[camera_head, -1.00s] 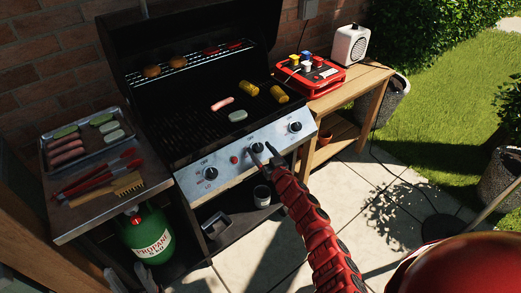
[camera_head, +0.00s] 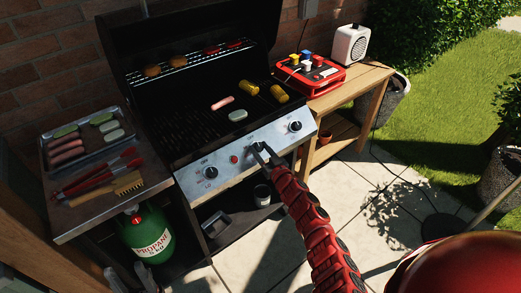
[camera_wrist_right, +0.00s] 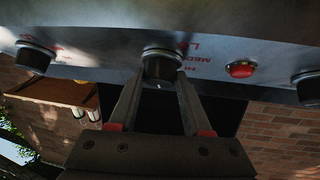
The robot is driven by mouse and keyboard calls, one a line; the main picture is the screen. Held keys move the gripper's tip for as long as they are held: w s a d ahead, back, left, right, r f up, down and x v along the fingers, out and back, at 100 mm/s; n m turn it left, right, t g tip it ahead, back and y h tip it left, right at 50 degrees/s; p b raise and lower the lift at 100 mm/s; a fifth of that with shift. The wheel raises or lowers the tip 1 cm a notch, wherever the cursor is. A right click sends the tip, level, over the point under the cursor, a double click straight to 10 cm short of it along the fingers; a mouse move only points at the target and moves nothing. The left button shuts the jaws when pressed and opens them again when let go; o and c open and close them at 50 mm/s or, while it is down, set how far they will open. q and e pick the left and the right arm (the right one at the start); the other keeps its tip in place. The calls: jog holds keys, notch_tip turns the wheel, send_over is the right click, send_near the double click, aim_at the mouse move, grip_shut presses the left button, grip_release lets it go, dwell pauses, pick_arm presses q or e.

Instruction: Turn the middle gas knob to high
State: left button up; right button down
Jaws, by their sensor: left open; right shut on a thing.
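The grill's front panel (camera_head: 222,172) carries three black knobs. The middle gas knob (camera_wrist_right: 159,65) sits between the fingers of my right gripper (camera_head: 263,153), which is shut on it. The knob's pointer setting is not clear. The left knob (camera_head: 210,172) and right knob (camera_head: 295,126) are untouched. My left gripper (camera_head: 128,278) is open and empty at the bottom left, in front of the propane tank, partly out of frame.
A red button (camera_head: 233,159) is left of the middle knob. A green propane tank (camera_head: 147,236) stands below the side shelf, which holds a food tray (camera_head: 47,165) and red tongs (camera_head: 98,173). A wooden table (camera_head: 350,87) stands to the right. Paving in front is open.

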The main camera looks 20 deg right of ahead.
jog(key=shift+n+y, duration=0.3)
jog(key=shift+n, duration=0.1)
jog(key=shift+d+n+y, duration=0.1)
jog(key=shift+n+y, duration=0.3)
jog(key=shift+f+n+y+b, duration=0.15)
jog(key=shift+n+y+b, duration=0.15)
jog(key=shift+n+b, duration=0.15)
jog(key=n+g+y+b, duration=0.1)
jog(key=n+y+b, duration=0.1)
jog(key=n+b, duration=0.1)
jog(key=n+g+y+b, duration=0.2)
jog(key=n+b, duration=0.2)
jog(key=b, duration=0.1)
jog(key=n+g+y+b, duration=0.2)
jog(key=n+b, duration=0.1)
jog(key=b, duration=0.1)
jog(key=shift+w+d+n+b, duration=0.2)
jog(key=shift+d+n+b, duration=0.05)
jog(key=shift+d+b, duration=0.15)
jog(key=shift+r+n+g+y+b, duration=0.25)
jog(key=shift+n+g+y+b, duration=0.45)
jog(key=shift+n+g+b, duration=0.4)
jog(key=shift+c, duration=1.8)
grip_release()
jog(key=shift+a, duration=0.1)
